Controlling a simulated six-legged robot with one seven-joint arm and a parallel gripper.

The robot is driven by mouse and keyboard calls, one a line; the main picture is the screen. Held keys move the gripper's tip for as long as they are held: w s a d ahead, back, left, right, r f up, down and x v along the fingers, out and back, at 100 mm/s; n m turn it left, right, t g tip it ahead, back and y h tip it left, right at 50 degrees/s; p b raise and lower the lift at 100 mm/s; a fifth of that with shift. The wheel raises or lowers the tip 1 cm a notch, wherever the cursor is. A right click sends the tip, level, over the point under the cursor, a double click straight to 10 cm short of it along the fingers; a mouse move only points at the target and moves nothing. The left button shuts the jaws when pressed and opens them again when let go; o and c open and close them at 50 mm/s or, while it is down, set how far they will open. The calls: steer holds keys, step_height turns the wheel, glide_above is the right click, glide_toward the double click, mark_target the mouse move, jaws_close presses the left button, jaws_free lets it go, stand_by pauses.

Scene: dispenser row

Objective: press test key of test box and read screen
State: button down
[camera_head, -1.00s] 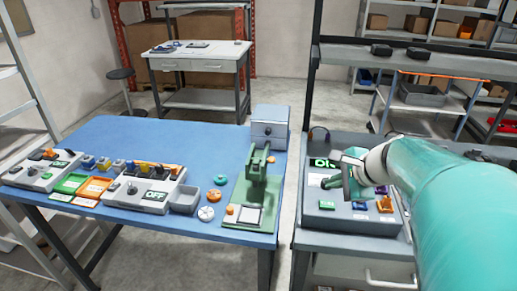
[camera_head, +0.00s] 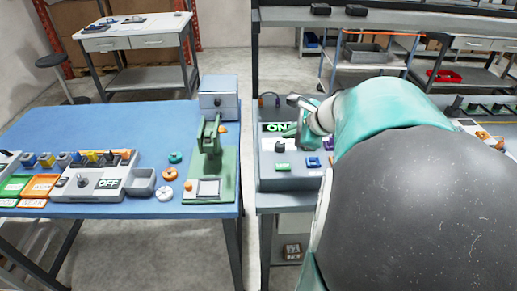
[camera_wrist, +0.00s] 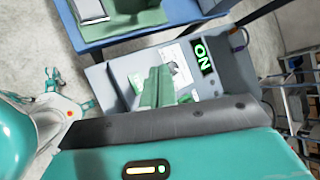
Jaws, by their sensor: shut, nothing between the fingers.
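A grey control box (camera_head: 268,178) stands on the right bench and appears to be the test box. Its dark screen (camera_head: 275,127) shows green "ON" lettering, and it also shows sideways in the wrist view (camera_wrist: 202,57). A dark knob (camera_head: 281,147), a green key (camera_head: 283,165) and a blue key (camera_head: 313,162) are on its top face. My gripper (camera_head: 294,130) is shut and empty over the box, beside the screen. In the wrist view its green fingers (camera_wrist: 157,80) cover part of the panel, so I cannot tell whether they touch a key. My arm hides the box's right side.
A blue table (camera_head: 120,135) stands at left, across a gap. It carries another box reading "OFF" (camera_head: 108,184), a green press (camera_head: 209,160), a grey bin (camera_head: 141,182) and small rings. A shelf frame rises behind the right bench.

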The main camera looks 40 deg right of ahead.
mark_target(286, 167)
steer(key=shift+w+f, duration=0.15)
steer(key=shift+f, duration=4.3)
steer(key=shift+f, duration=0.4)
steer(key=shift+f, duration=0.5)
steer(key=shift+r, duration=0.15)
steer(key=shift+a+r, duration=0.1)
steer(key=shift+r, duration=0.65)
steer(key=shift+r, duration=0.1)
